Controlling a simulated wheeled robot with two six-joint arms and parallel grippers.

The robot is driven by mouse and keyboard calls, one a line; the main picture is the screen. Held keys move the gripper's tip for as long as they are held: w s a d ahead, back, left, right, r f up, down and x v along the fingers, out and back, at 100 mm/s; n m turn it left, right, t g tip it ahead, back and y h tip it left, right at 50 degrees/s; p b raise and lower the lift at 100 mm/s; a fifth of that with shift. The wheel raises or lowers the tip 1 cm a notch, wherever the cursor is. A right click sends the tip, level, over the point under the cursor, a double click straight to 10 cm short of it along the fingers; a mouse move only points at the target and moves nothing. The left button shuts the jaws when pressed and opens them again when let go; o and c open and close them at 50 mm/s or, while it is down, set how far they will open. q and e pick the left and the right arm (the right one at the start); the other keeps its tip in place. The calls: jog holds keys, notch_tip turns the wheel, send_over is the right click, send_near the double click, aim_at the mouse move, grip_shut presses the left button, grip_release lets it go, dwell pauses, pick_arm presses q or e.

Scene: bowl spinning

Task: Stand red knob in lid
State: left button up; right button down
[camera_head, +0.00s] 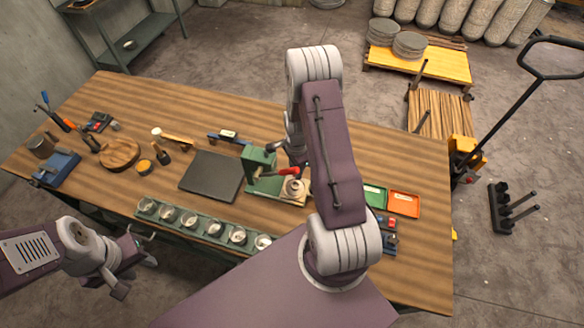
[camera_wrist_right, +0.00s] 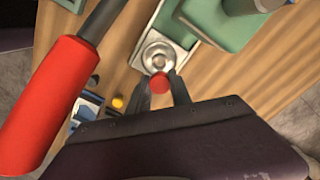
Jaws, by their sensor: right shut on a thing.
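The red knob (camera_wrist_right: 159,83) is between the fingertips of my right gripper (camera_wrist_right: 160,86), which is shut on it in the right wrist view. A round silvery metal piece, apparently the lid (camera_wrist_right: 157,50), lies just beyond the knob on a pale base beside the green machine. I cannot tell whether the knob touches it. In the head view the round piece (camera_head: 294,188) sits at the machine's front right; my right arm hides most of its gripper there. My left gripper (camera_head: 138,278) is open and empty off the table's front left edge.
The green machine (camera_head: 258,162) has a red-handled lever (camera_wrist_right: 40,105), large at left in the wrist view. A green tray of metal cups (camera_head: 190,218) lies along the front edge. A dark slab (camera_head: 211,176) lies left of the machine. Green and orange trays (camera_head: 404,204) are at right.

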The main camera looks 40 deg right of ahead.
jog(key=shift+s+d+f, duration=0.1)
jog(key=shift+f, duration=0.2)
jog(key=shift+f+b, duration=2.25)
jog(key=shift+f, duration=0.3)
jog(key=shift+f+b, duration=0.6)
jog(key=shift+f, duration=0.15)
jog(key=c, duration=0.7)
grip_release()
jog(key=shift+r+p, duration=3.3)
jog(key=shift+r, duration=0.8)
